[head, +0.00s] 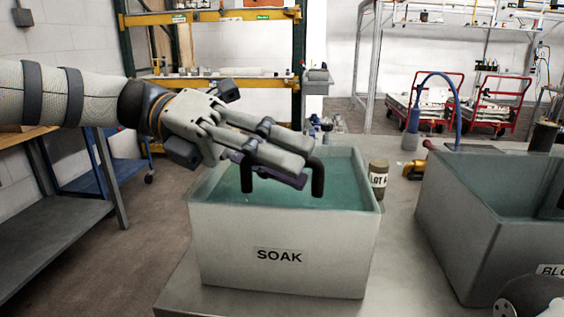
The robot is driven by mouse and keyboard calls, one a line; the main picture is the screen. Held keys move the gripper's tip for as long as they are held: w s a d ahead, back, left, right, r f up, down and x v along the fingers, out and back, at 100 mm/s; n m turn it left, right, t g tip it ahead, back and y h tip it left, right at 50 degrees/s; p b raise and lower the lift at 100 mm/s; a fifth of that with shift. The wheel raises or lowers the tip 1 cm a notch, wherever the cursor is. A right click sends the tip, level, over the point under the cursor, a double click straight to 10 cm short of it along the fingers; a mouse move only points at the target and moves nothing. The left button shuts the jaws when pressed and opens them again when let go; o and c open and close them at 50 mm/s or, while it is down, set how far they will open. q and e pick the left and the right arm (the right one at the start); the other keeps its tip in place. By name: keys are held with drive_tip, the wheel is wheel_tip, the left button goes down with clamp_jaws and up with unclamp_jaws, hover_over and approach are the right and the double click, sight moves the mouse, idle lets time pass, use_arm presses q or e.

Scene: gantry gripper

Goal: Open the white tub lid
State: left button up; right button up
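The white tub (284,245), labelled SOAK, stands on the grey table. A teal surface (340,188) fills its top just below the rim; I cannot tell whether it is a lid or liquid. A black handle (318,178) with two upright ends rises over the teal surface. My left gripper (280,165) reaches in from the left over the tub, with its fingers across the middle of the handle. The fingers hide the handle's bar, so I cannot tell whether they grip it.
A second grey tub (475,237) with teal inside stands at the right. A dark cylinder labelled LOT (378,180) stands just right of the white tub. Shelves and red carts stand farther back.

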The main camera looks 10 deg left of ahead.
use_arm(q)
clamp_jaws()
use_arm(e)
drive_tip(key=shift+w, duration=0.1)
use_arm(q)
drive_tip(key=shift+r, duration=0.15)
use_arm(e)
drive_tip(key=shift+r, duration=0.1)
use_arm(q)
drive_tip(key=shift+r, duration=0.25)
drive_tip(key=shift+n+g, duration=0.3)
drive_tip(key=shift+n, duration=0.2)
drive_tip(key=r+p, duration=0.1)
drive_tip(key=r, duration=0.1)
drive_tip(key=w+r+p, duration=0.1)
drive_tip(key=r, duration=0.1)
drive_tip(key=shift+w, duration=0.15)
drive_tip(key=w+r+b, duration=0.1)
drive_tip(key=w+r, duration=0.4)
drive_tip(key=shift+r, duration=0.3)
use_arm(e)
drive_tip(key=shift+w+r, duration=0.5)
